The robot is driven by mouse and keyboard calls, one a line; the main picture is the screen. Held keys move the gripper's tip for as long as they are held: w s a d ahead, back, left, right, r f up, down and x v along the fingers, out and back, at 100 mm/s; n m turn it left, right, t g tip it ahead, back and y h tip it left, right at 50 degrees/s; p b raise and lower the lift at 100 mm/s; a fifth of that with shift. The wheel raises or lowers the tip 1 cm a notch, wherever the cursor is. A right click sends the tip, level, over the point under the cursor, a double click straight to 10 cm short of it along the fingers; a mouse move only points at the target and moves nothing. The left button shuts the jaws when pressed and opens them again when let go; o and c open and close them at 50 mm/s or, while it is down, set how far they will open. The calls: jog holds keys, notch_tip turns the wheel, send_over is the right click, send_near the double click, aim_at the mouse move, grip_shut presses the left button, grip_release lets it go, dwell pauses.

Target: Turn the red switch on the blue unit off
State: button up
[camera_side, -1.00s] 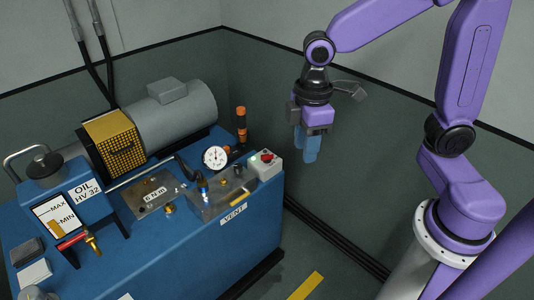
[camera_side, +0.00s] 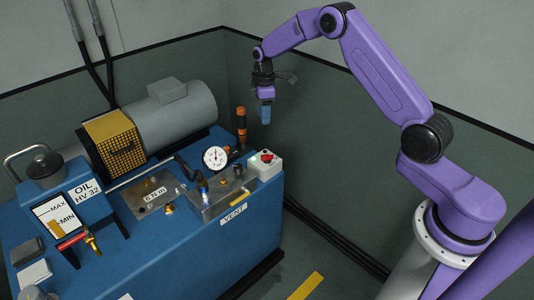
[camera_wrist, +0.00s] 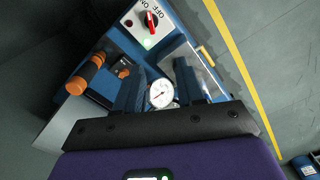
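The red switch (camera_side: 267,157) is a small rotary knob on a pale box (camera_side: 265,166) at the right end of the blue unit (camera_side: 180,245). In the wrist view the switch (camera_wrist: 151,21) shows at the top, with OFF and ON lettering beside it. A green lamp (camera_wrist: 149,42) next to it looks lit. Which label the knob points at is hard to tell. My gripper (camera_side: 266,116) hangs above and behind the switch box, apart from it.
A round pressure gauge (camera_side: 215,158) and an orange-capped post (camera_side: 241,125) stand near the box. Valves on a metal plate (camera_side: 222,196) lie to its left. The grey motor (camera_side: 180,110) is farther left. The air above the box is clear.

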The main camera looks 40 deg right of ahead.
aim_at(267, 155)
jog(key=f, duration=0.6)
jog(key=d+f, duration=0.1)
jog(key=f, duration=0.5)
jog(key=d+f, duration=0.1)
jog(key=f, duration=0.5)
jog(key=shift+w+d+f, duration=0.1)
jog(key=shift+w+f, duration=0.3)
grip_shut()
